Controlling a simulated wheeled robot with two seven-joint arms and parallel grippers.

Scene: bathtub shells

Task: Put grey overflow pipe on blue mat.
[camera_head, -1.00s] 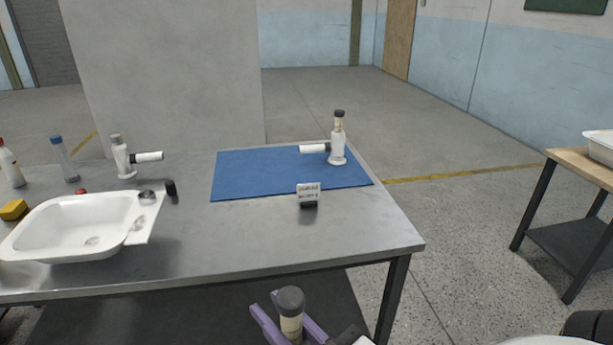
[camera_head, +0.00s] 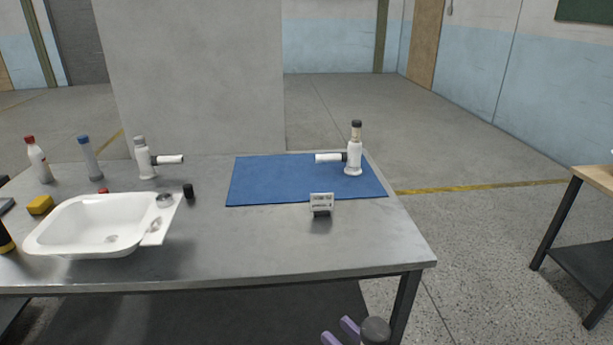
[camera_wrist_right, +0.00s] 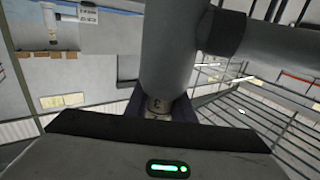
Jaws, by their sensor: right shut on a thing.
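My right gripper (camera_head: 341,334) shows at the bottom edge of the head view, below the table's front edge. It is shut on the grey overflow pipe (camera_head: 375,330), of which only the dark cap shows there. In the right wrist view the pipe's grey body (camera_wrist_right: 170,55) rises from between the jaws (camera_wrist_right: 157,108), with a dark collar and a side branch to the right. The blue mat (camera_head: 270,183) lies flat on the table's right part. The held pipe is apart from it. My left gripper is not in view.
A white overflow pipe (camera_head: 354,160) stands at the mat's right. A small sign (camera_head: 321,203) stands at its front edge. A white basin (camera_head: 80,215), another pipe (camera_head: 146,160) and bottles (camera_head: 89,158) are on the left. The mat's left and middle are clear.

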